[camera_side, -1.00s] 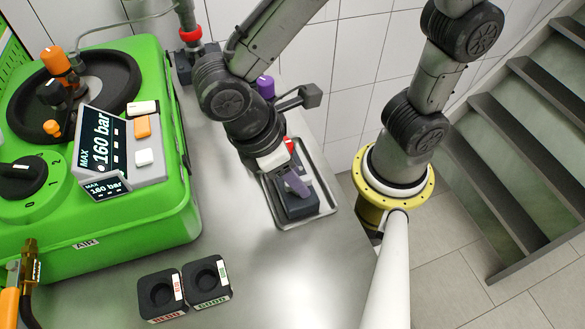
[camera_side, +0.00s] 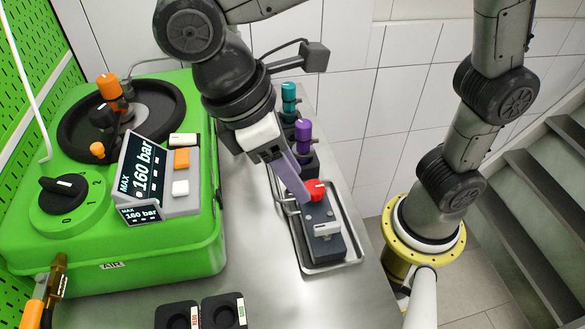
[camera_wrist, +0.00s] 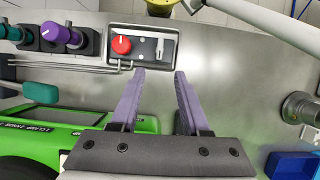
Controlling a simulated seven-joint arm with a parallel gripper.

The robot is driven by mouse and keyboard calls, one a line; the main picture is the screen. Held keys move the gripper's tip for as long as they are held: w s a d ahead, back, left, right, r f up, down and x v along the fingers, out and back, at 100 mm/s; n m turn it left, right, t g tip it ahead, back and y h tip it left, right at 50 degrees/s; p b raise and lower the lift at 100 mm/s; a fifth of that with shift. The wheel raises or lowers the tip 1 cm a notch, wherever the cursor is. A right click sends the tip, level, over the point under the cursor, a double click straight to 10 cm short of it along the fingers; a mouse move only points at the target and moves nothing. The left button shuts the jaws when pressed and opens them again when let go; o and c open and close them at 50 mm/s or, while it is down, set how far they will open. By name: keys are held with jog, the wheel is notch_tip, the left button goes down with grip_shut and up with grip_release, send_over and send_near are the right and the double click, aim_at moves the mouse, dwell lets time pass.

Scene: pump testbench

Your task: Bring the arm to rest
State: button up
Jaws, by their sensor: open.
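My gripper (camera_side: 296,182) hangs over the bench between the green test machine (camera_side: 110,240) and the metal tray (camera_side: 347,262). Its two purple fingers are apart with nothing between them; the wrist view shows the open gap (camera_wrist: 160,76). A dark box with a red knob (camera_side: 315,190) and a pale lever (camera_side: 326,229) sits in the tray. In the wrist view the box's red knob (camera_wrist: 121,45) lies beyond the fingertips, a little left of the gap. In the side view the fingers overlap the box's near-knob end; the exact height above it is hard to tell.
Purple (camera_side: 303,131) and teal (camera_side: 289,93) knobs stand on dark blocks behind the box. Two black socketed blocks (camera_side: 222,311) lie at the bench front. A blue bin (camera_wrist: 292,166) and a metal fitting (camera_wrist: 299,107) show right in the wrist view. Open bench lies between.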

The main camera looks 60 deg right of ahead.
jog(key=d+r+m+t+y, duration=0.1)
jog(key=d+r+m+y, duration=0.15)
jog(key=d, duration=0.45)
jog(key=d+r+m+t+y, duration=0.1)
jog(key=d+m, duration=0.2)
jog(key=d, duration=0.4)
jog(key=s+d+f+m+t, duration=0.2)
jog(key=d+f+m+t, duration=0.1)
jog(key=d+f+t, duration=0.2)
jog(key=shift+s+d+f+m+t, duration=0.25)
jog(key=shift+d+f+m+t, duration=0.15)
jog(key=shift+d+t, duration=0.4)
